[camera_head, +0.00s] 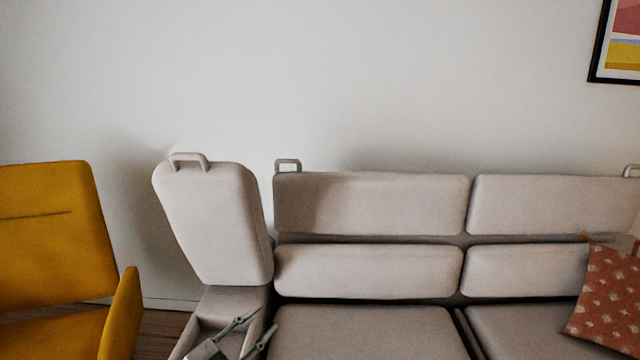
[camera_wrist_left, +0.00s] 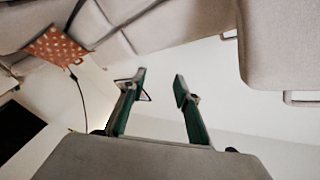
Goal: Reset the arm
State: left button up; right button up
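My left gripper (camera_head: 265,320) shows at the bottom of the head view, in front of the sofa's left end, with its two thin fingers apart. In the left wrist view its green-sided fingers (camera_wrist_left: 159,74) stand open with nothing between them. The picture in that view is strongly tilted. My right gripper is in neither view.
A grey sofa (camera_head: 368,271) fills the middle and right, its left back section (camera_head: 212,222) tilted. A yellow armchair (camera_head: 52,240) stands at left. A patterned red cushion (camera_head: 608,300) lies at right, also in the left wrist view (camera_wrist_left: 57,48). A framed picture (camera_head: 612,75) hangs upper right.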

pick_arm(q)
jog(key=s+a+f+n+g+y, duration=0.2)
jog(key=s+a+f+n+y, duration=0.1)
jog(key=s+f, duration=0.9)
jog(key=s+a+f+n+g+y, duration=0.2)
jog(key=s+f+n+y, duration=0.3)
jog(key=s+f, duration=0.7)
jog(key=s+a+n, duration=0.1)
jog(key=s+n, duration=0.1)
jog(key=s, duration=0.5)
jog(key=shift+s+g+p, duration=0.2)
jog(key=shift+g+p, duration=0.1)
jog(key=shift+a, duration=0.1)
